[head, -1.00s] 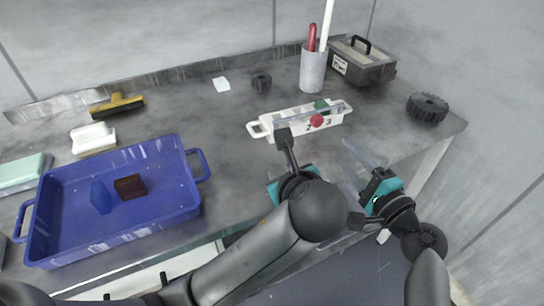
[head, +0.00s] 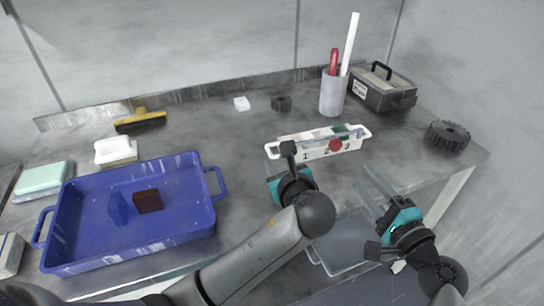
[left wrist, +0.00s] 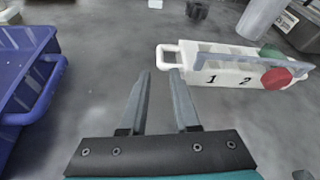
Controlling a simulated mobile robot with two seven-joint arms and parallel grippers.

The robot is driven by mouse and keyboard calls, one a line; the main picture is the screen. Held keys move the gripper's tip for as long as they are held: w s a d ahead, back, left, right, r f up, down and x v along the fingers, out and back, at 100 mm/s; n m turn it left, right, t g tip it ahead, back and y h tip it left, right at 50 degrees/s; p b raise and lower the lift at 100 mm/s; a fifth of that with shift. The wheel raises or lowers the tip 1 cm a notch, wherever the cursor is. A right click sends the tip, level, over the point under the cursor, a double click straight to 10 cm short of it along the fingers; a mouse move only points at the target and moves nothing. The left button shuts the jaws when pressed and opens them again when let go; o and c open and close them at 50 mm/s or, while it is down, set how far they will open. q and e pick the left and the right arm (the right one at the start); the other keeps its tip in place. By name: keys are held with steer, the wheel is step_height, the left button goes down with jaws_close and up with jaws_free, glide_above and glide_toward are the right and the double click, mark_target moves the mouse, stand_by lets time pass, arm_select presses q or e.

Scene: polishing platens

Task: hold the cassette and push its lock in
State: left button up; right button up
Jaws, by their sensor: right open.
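The cassette (head: 318,149) is a white numbered rack with end handles, lying on the grey bench right of centre. It has a grey bar along its top, a red round knob (head: 335,145) on its front and a green piece (head: 341,130) behind. In the left wrist view the cassette (left wrist: 215,72) is ahead and to the right. My left gripper (left wrist: 160,75) is open and empty, its fingers pointing at bare bench left of the cassette. In the head view its fingertips are hidden. My right gripper (head: 375,188) is open and empty, to the cassette's front right, apart from it.
A blue tray (head: 215,180) with a blue and a brown block stands left. A cup (head: 332,98) with red and white sticks, a dark box (head: 384,92) and a black gear (head: 447,137) stand behind and right. Bare bench lies between tray and cassette.

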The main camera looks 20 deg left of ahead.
mark_target(272, 157)
arm_select(q)
steer(key=shift+x, duration=3.1)
steer(key=shift+c, duration=0.3)
jaws_close()
steer(key=shift+c, duration=1.5)
jaws_free()
jaws_close()
